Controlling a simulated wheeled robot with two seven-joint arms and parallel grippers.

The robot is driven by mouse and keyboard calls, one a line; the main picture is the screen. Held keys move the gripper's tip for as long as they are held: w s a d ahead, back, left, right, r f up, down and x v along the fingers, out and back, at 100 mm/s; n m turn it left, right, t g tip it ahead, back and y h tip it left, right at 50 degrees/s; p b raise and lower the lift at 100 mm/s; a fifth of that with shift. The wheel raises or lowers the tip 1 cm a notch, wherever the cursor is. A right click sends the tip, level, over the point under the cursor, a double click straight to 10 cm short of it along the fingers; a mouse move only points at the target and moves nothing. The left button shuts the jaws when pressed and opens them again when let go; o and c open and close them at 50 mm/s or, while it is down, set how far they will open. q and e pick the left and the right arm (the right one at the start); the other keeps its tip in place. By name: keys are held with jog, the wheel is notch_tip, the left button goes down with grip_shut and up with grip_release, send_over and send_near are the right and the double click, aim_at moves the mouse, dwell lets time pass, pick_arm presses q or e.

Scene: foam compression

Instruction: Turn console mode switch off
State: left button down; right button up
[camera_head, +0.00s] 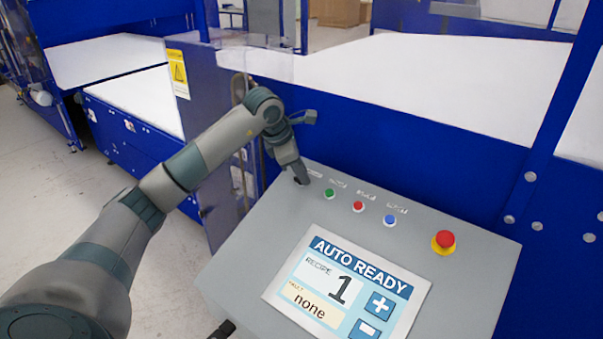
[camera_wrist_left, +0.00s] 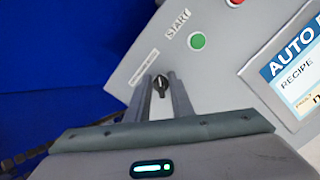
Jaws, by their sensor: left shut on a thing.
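The console (camera_head: 468,300) is a grey sloped panel. Its mode switch (camera_wrist_left: 160,84) is a small black knob with a pale mark, at the panel's far left corner beside a white label. My left gripper (camera_head: 301,179) reaches down onto that corner and hides the switch in the head view. In the left wrist view its two fingers (camera_wrist_left: 160,86) stand on either side of the knob, shut on it. The console screen (camera_head: 345,287) reads "AUTO READY", recipe 1 and "none".
Green (camera_head: 328,194), red (camera_head: 358,206) and blue (camera_head: 390,221) buttons run right of the switch. A red emergency button (camera_head: 444,240) on a yellow ring lies farther right. A blue machine frame (camera_head: 420,155) with a white top stands behind the console.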

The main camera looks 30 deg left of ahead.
pick_arm(q)
jog(key=n+b, duration=0.5)
jog(key=shift+w+a+f+y+b, duration=0.15)
jog(key=shift+a+f+y+b, duration=0.05)
jog(key=shift+y+b, duration=0.1)
jog(key=n+b, duration=0.3)
jog(key=shift+a+n+t, duration=0.1)
jog(key=shift+n+t, duration=0.2)
jog(key=n+b, duration=0.2)
jog(key=n+y+b, duration=0.1)
jog(key=n, duration=0.2)
jog(key=shift+a+r+n+b, duration=0.1)
jog(key=shift+a+n+b, duration=0.1)
jog(key=shift+n+b, duration=0.15)
jog(key=n+b, duration=0.1)
jog(key=n, duration=0.1)
jog(key=shift+a+n, duration=0.1)
jog(key=shift+n, duration=0.25)
jog(key=shift+n+b, duration=0.35)
jog(key=shift+n, duration=0.05)
jog(key=shift+r, duration=0.1)
jog(key=c, duration=1.9)
grip_release()
